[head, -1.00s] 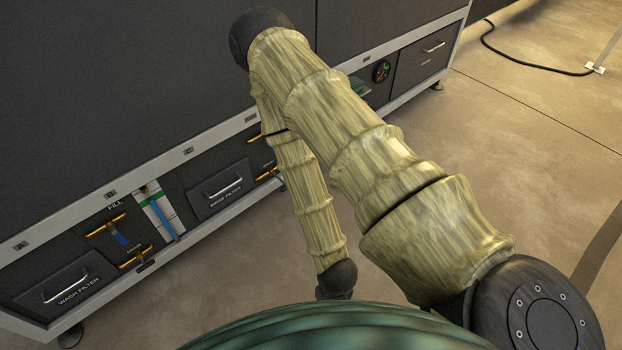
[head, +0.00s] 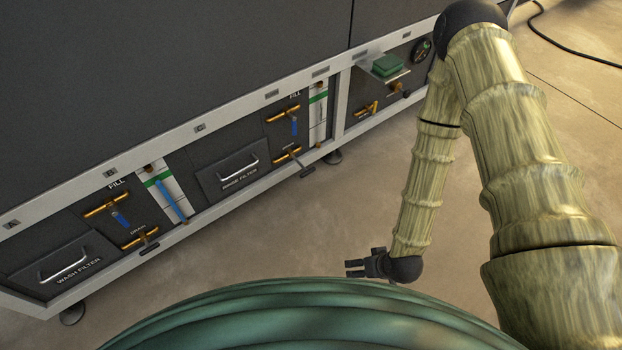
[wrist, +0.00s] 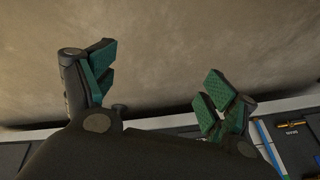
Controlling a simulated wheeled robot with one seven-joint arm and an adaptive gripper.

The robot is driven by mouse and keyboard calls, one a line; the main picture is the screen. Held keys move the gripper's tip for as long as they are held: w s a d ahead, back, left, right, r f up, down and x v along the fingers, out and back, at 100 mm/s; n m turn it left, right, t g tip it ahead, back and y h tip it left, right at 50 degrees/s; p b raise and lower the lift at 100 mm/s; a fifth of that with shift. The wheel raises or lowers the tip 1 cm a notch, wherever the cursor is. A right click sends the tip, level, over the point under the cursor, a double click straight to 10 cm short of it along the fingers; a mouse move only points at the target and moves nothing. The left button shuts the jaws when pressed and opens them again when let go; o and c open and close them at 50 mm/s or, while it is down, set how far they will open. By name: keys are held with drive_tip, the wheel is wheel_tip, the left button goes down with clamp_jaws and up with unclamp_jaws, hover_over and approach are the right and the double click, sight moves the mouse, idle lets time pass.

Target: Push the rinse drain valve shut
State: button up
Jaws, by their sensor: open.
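The rinse drain valve (head: 287,154) is low on the washer front in the head view, right of the rinse filter drawer and below a fill valve with a blue handle. It has an orange pipe and a dark handle (head: 306,171) that juts out toward the floor. My gripper (head: 352,268) is out over the floor, to the right of and nearer than the valve, apart from it. In the wrist view my gripper (wrist: 160,85) is open and empty, with green pads wide apart. An orange valve (wrist: 292,126) shows at the lower right there; I cannot tell which one.
The rinse filter drawer (head: 226,174) and wash filter drawer (head: 64,266) have protruding handles. The wash drain valve (head: 140,238) is farther left. A shelf holds a green block (head: 387,66) at the right. A washer foot (head: 332,157) stands near the rinse drain handle.

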drive_tip(key=w+a+f+n+t+y+b, duration=0.1)
drive_tip(key=w+a+f+t+y+b, duration=0.25)
drive_tip(key=w, duration=0.55)
drive_tip(key=w+a+f+n+t+b, duration=0.2)
drive_tip(key=w+a+f+b, duration=0.2)
drive_tip(key=w+b, duration=0.3)
drive_tip(key=n+t+y+b, duration=0.3)
drive_tip(key=t+y+b, duration=0.25)
drive_tip(key=b, duration=0.25)
approach(309, 173)
drive_tip(key=shift+h, duration=0.4)
drive_tip(key=shift+b+x, duration=2.45)
drive_tip(key=shift+x, duration=2.95)
drive_tip(key=shift+s+a, duration=0.1)
